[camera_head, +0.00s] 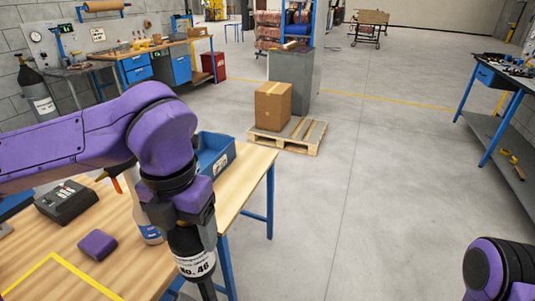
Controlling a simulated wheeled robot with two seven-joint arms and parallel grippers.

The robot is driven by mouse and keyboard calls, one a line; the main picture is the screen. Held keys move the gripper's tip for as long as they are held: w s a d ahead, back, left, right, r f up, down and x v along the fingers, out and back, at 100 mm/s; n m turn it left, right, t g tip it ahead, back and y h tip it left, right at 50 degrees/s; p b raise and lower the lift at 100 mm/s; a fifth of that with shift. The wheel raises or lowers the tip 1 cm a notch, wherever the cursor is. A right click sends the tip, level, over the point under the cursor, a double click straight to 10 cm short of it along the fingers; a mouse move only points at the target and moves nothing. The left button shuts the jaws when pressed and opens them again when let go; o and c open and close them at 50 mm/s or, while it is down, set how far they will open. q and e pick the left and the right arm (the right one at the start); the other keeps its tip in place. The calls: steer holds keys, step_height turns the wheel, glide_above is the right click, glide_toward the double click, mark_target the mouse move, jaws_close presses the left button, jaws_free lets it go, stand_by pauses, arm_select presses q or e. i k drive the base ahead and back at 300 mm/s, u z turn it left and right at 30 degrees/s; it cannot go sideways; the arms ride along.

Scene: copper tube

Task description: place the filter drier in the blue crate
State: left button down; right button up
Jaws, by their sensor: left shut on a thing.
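The filter drier (195,265) is a dark cylinder with a white label reading "No. 46" and a thin stub at its lower end. My left gripper (187,232) is shut on it and holds it roughly upright, in front of the workbench's right edge in the picture. The blue crate (223,158) stands at the far right corner of the bench, beyond the gripper. My left arm hides its left part, and little of its inside shows. Part of my right arm shows at the lower right, but its gripper is out of view.
The wooden workbench (122,262) also carries a white and blue bottle (148,232) close behind the gripper, a purple block (97,244) and a dark box-shaped device (66,202). A cardboard box (272,106) stands on a pallet (298,138) beyond.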

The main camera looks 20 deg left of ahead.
mark_target(202, 159)
steer(key=z, duration=0.4)
steer(key=i, duration=1.65)
steer(key=u, duration=0.7)
steer(key=i, duration=1.3)
steer(key=u, duration=1.45)
steer(key=i, duration=0.2)
steer(key=z, duration=0.05)
